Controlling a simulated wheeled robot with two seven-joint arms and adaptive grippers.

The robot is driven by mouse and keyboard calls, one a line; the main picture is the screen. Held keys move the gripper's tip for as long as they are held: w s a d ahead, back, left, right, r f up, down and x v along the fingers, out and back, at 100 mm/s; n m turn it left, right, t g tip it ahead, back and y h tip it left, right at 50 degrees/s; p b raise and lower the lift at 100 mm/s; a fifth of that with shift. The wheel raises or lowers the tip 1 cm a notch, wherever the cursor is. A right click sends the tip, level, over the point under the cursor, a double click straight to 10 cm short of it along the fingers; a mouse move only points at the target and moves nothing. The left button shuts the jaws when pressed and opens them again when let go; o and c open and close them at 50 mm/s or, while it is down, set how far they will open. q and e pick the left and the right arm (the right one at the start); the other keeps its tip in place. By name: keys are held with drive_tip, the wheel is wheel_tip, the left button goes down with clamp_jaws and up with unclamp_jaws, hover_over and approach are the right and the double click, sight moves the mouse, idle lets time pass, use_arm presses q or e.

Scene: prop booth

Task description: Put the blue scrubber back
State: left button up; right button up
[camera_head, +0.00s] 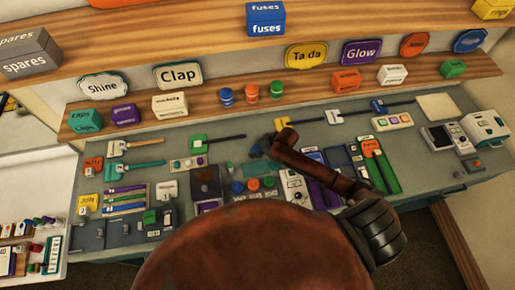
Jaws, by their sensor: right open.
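I cannot tell for sure which thing is the blue scrubber. My right arm reaches in from the bottom over the bench. My left gripper is out of view.
The grey bench (230,122) is crowded with tools, trays and devices. Behind it a wooden shelf (220,118) holds labelled blocks and several small cylinders. A white tray (62,200) of small items is at the left. Round brown bodywork hides the bench's front middle.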

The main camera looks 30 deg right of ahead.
drive_tip(key=shift+r, duration=0.2)
drive_tip(key=v, duration=1.2)
drive_tip(key=shift+b, duration=0.4)
drive_tip(key=shift+f, duration=0.1)
idle(0.5)
